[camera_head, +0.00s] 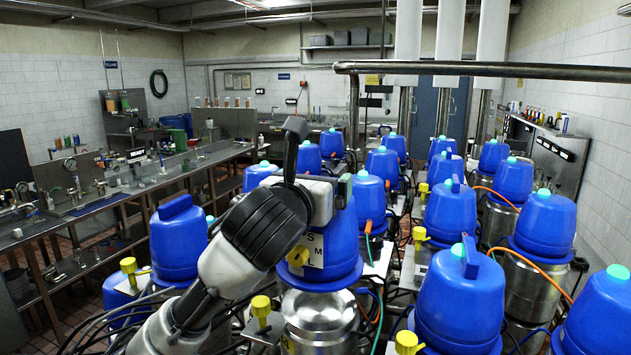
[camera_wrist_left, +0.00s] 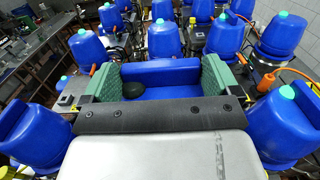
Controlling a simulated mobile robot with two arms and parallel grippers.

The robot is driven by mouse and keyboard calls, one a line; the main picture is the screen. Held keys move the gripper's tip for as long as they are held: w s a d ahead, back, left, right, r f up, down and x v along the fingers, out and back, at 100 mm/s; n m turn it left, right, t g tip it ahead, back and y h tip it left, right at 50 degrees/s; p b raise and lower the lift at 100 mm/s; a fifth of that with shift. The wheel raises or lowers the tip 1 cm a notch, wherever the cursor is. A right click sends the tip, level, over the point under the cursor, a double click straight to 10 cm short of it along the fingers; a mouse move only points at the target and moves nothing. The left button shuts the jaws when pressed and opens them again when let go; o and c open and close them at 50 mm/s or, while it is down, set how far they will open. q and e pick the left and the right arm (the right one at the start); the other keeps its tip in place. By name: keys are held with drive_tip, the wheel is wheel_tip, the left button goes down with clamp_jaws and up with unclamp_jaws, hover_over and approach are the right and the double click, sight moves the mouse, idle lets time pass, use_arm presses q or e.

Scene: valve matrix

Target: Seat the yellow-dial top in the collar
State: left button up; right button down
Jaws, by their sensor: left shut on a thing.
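The top is roughly upright, directly above a silver metal vessel (camera_head: 318,312). My right gripper is not in view.
Similar blue-topped vessels stand close around: one at left (camera_head: 178,238), one at front right (camera_head: 460,305), others behind. Yellow valve knobs (camera_head: 261,306), hoses and black cables crowd the gaps. A long steel bench (camera_head: 110,195) runs along the left. An overhead pipe (camera_head: 480,69) crosses at the right.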

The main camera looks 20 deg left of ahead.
use_arm(q)
wheel_tip(320, 180, down, 3)
drive_tip(key=shift+w+r+b, duration=0.1)
drive_tip(key=shift+b, duration=0.55)
drive_tip(key=shift+f+b, duration=0.55)
drive_tip(key=shift+f, duration=0.6)
drive_tip(key=shift+r+p, duration=0.1)
drive_tip(key=shift+p, duration=0.35)
drive_tip(key=shift+p, duration=0.8)
